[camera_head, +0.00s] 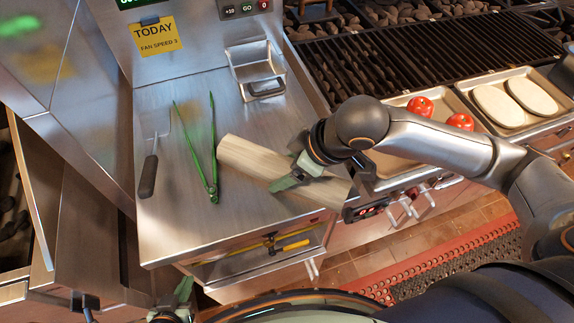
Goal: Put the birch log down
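The birch log (244,157) is a pale, smooth cylinder lying at a slant over the right part of the steel counter (180,225). My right gripper (296,176) comes in from the right and is shut on the log near its middle, with green finger pads against it. I cannot tell whether the log touches the counter or hangs just above it.
Green tongs (194,143) and a dark-handled spatula (149,172) lie on the counter left of the log. A metal basket (257,70) stands behind. Trays with tomatoes (419,107) and pale slabs (498,104) lie right, before the grill (400,55). An open drawer (240,258) is below.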

